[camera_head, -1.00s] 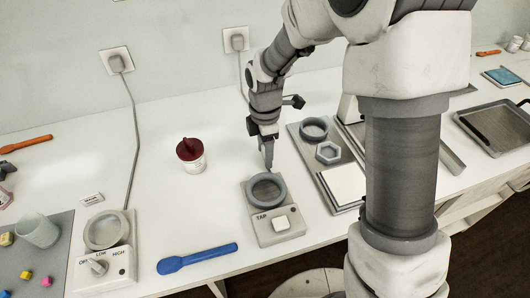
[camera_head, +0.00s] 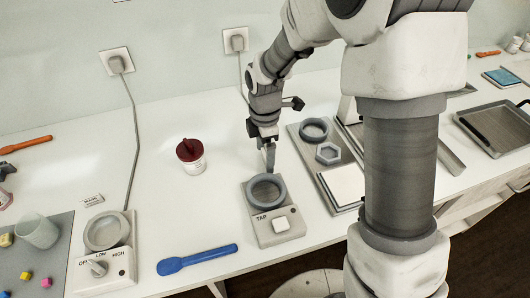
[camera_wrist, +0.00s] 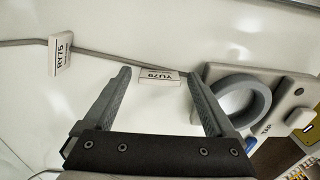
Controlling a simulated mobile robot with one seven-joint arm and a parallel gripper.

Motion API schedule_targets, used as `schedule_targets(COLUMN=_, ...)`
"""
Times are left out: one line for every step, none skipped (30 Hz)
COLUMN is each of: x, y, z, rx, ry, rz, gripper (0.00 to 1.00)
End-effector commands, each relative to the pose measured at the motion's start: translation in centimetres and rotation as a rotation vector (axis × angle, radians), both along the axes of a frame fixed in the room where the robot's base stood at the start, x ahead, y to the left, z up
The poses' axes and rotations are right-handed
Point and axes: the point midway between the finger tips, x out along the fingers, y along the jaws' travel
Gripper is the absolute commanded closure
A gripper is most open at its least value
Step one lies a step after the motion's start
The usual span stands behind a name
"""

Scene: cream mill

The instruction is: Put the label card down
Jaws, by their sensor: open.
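A small white label card (camera_wrist: 158,76) with dark print, reading upside down as YU79, is in the wrist view. It is at the gap between the two fingertips of my gripper (camera_wrist: 158,78), with clear space on both sides. My gripper is open, and its fingers do not clamp the card. In the head view my gripper (camera_head: 268,165) is low over the bench, just behind the tap device (camera_head: 273,213). The card between the fingers cannot be made out there. Whether it touches the bench is hard to tell.
The tap device's grey ring (camera_wrist: 242,100) stands close beside the right finger. A second card (camera_wrist: 60,55), marked RY75, stands by the grey cord (camera_wrist: 105,50). A red-lidded jar (camera_head: 191,156), blue spatula (camera_head: 197,258) and hot plate (camera_head: 105,260) are left of the tap device.

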Motion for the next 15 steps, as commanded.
schedule_targets(x=0.2, y=0.0, z=0.9, rx=0.002, ry=-0.006, rz=-0.001, gripper=0.09)
schedule_targets(x=0.2, y=0.0, z=1.5, rx=0.002, ry=-0.007, rz=-0.001, gripper=0.09)
schedule_targets(x=0.2, y=0.0, z=2.2, rx=0.002, ry=-0.007, rz=-0.002, gripper=0.09)
schedule_targets(x=0.2, y=0.0, z=2.9, rx=0.002, ry=-0.008, rz=-0.002, gripper=0.09)
schedule_targets(x=0.2, y=0.0, z=3.6, rx=0.002, ry=-0.008, rz=-0.001, gripper=0.09)
schedule_targets(x=0.2, y=0.0, z=4.5, rx=0.002, ry=-0.008, rz=-0.001, gripper=0.09)
schedule_targets(x=0.2, y=0.0, z=5.2, rx=0.002, ry=-0.008, rz=-0.001, gripper=0.09)
schedule_targets(x=0.2, y=0.0, z=5.9, rx=0.002, ry=-0.008, rz=-0.001, gripper=0.09)
schedule_targets(x=0.2, y=0.0, z=6.7, rx=0.002, ry=-0.008, rz=-0.001, gripper=0.09)
schedule_targets(x=0.2, y=0.0, z=7.4, rx=0.002, ry=-0.007, rz=-0.002, gripper=0.09)
schedule_targets(x=0.2, y=0.0, z=8.0, rx=0.002, ry=-0.008, rz=-0.002, gripper=0.09)
schedule_targets(x=0.1, y=0.0, z=8.7, rx=0.001, ry=-0.006, rz=-0.001, gripper=0.09)
schedule_targets(x=0.1, y=0.0, z=9.2, rx=0.002, ry=-0.006, rz=-0.001, gripper=0.09)
schedule_targets(x=0.1, y=0.0, z=9.7, rx=0.001, ry=-0.006, rz=-0.001, gripper=0.09)
schedule_targets(x=0.1, y=0.0, z=10.2, rx=0.002, ry=-0.006, rz=0.000, gripper=0.09)
